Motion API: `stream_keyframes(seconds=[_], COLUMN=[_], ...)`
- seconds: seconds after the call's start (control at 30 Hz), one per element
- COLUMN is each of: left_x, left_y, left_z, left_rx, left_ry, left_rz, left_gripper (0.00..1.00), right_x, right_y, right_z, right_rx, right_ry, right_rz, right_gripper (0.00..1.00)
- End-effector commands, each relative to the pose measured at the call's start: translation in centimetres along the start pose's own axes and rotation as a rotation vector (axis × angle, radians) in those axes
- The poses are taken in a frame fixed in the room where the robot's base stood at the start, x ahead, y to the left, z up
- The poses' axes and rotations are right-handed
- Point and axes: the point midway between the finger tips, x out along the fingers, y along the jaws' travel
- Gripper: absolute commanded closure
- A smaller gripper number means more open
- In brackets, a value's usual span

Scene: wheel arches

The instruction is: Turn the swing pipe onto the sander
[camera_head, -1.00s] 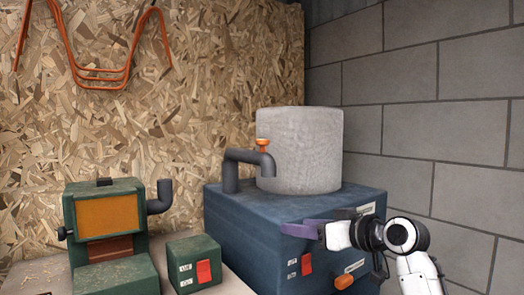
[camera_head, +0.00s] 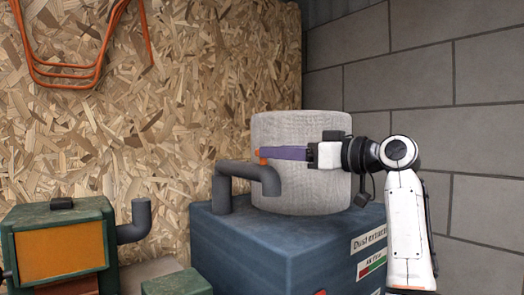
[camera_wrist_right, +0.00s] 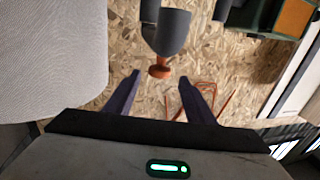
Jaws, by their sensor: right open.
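The grey swing pipe (camera_head: 232,170) rises from the blue dust extractor (camera_head: 240,245) and bends right, its end in front of the pale filter drum (camera_head: 300,125). Its orange knob (camera_head: 263,157) is mostly hidden behind my right gripper (camera_head: 264,153). In the right wrist view the pipe (camera_wrist_right: 166,30) and knob (camera_wrist_right: 159,71) show, with the knob between the tips of the open purple fingers (camera_wrist_right: 160,79), a gap on either side. The green sander (camera_head: 60,250), with an orange panel and a grey upturned elbow pipe (camera_head: 137,222), stands at lower left. My left gripper is out of view.
A chipboard wall (camera_head: 190,80) with an orange hanging cable (camera_head: 75,75) is behind. A grey block wall (camera_head: 430,75) stands at right. A green box (camera_head: 178,284) sits between sander and extractor. The drum is close beside my right gripper.

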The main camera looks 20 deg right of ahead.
Motion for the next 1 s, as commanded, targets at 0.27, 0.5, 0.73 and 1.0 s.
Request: stream_keyframes(seconds=[0.27,0.5,0.73,1.0], left_x=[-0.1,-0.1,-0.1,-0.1], left_y=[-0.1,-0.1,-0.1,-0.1], left_z=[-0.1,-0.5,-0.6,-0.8], left_rx=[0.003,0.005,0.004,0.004], left_ry=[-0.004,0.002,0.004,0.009], left_rz=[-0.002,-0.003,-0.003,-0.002], left_gripper=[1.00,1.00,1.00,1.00], right_x=[4.5,5.6,5.5,5.5], right_y=[-0.1,0.0,0.0,0.0], right_z=[-0.1,0.1,0.1,0.1], right_rx=[0.002,-0.001,-0.001,0.000], right_ry=[-0.001,-0.002,-0.002,-0.002], right_rz=[-0.002,0.001,0.001,0.000], right_gripper=[0.51,0.51,0.58,1.00])
